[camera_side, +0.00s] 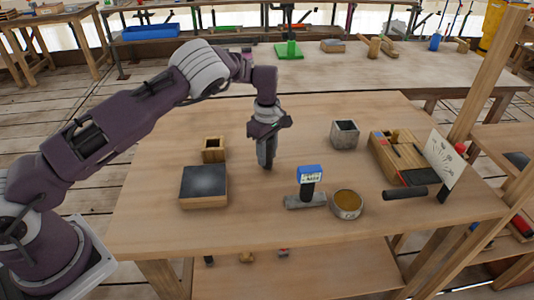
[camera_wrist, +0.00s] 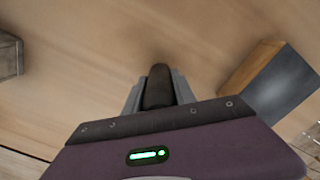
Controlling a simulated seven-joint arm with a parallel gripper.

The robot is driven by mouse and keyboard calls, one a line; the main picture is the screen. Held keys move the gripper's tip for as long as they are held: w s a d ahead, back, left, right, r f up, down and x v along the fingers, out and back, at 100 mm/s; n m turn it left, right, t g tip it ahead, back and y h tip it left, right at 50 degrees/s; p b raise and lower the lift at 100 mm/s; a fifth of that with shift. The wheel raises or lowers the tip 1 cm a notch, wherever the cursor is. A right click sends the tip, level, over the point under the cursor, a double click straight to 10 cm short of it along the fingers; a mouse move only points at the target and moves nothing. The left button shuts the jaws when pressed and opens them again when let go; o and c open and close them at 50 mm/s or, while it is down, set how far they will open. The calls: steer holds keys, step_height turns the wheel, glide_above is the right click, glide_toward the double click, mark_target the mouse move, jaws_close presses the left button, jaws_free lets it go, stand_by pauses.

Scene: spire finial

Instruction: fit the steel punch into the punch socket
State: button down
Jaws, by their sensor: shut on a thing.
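My gripper (camera_side: 267,160) points down over the middle of the table and is shut. In the wrist view, my gripper (camera_wrist: 158,95) has a dark, rounded bar between its fingers, which I take as the steel punch (camera_wrist: 158,86). In the side view the fingers mostly hide it, and I cannot tell whether its tip touches the table. A small wooden block with a dark square opening (camera_side: 214,143), likely the punch socket, stands to the left of my gripper, apart from it. It does not show in the wrist view.
A dark-topped wooden block (camera_side: 204,187) lies front left. A grey open box (camera_side: 345,135) stands to the right.

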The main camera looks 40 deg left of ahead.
mark_target(269, 140)
steer(key=shift+f, duration=0.25)
steer(key=c, duration=1)
jaws_free()
steer(key=shift+c, duration=0.2)
steer(key=shift+r, duration=0.1)
steer(key=r, duration=0.4)
steer(key=d+r, duration=0.1)
steer(key=r, duration=0.2)
steer(key=shift+s, duration=0.2)
steer(key=s+r+m+t+h, duration=0.1)
steer(key=s+r+m, duration=0.3)
steer(key=s+r, duration=0.6)
steer(key=s+r+m+t+h, duration=0.15)
steer(key=s+r+m, duration=0.25)
steer(key=s+r, duration=0.65)
steer(key=s+d+r+m+t, duration=0.1)
steer(key=s+r+m, duration=0.3)
steer(key=s, duration=0.6)
steer(key=shift+m+t+y, duration=0.35)
steer(key=shift+m+y, duration=0.1)
steer(key=shift+m, duration=0.15)
steer(key=shift+o, duration=0.5)
steer(key=s+f+m+t+y, duration=0.1)
steer(key=s+f+m, duration=0.2)
steer(key=s, duration=0.5)
steer(key=shift+a+f+m+y, duration=0.2)
steer(key=shift+a+m+y, duration=0.15)
steer(key=shift+m, duration=0.25)
